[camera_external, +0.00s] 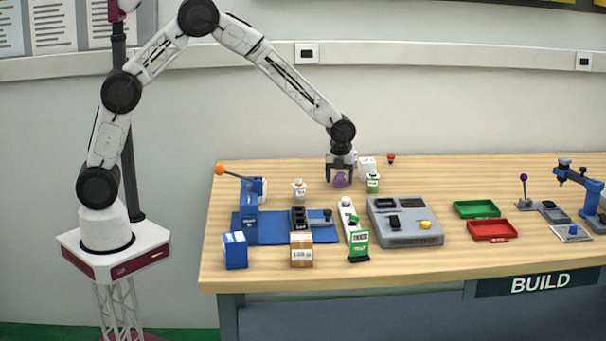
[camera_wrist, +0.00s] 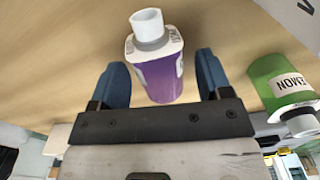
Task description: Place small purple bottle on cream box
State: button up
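The small purple bottle (camera_wrist: 160,75) has a white cap and shoulder and a purple body with a pale label. In the wrist view it lies between the two blue fingers of my gripper (camera_wrist: 163,78), with a visible gap to the right finger. In the external view my gripper (camera_external: 340,176) points down over the back of the table, with the purple bottle (camera_external: 339,181) between its fingertips. My gripper is open. A tan, cream-coloured box (camera_external: 301,250) with a white label stands at the table's front left, well away from the gripper.
A green-labelled bottle (camera_external: 373,183) stands just right of my gripper, also in the wrist view (camera_wrist: 285,88). A white box (camera_external: 367,164) is close behind. A white bottle (camera_external: 298,191), blue box (camera_external: 235,250), blue mat (camera_external: 270,229) and grey device (camera_external: 404,223) stand nearer the front.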

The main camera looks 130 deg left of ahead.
aim_at(339, 175)
jog(key=c, duration=1)
jog(key=shift+r, duration=0.1)
jog(key=shift+r, duration=0.85)
jog(key=shift+d+r, duration=0.1)
jog(key=shift+r, duration=0.85)
jog(key=s+d, duration=0.3)
jog(key=d, duration=0.1)
jog(key=s+d, duration=0.3)
jog(key=d, duration=0.1)
jog(key=s+d+r, duration=0.1)
jog(key=s+d, duration=0.3)
jog(key=shift+d+r, duration=0.1)
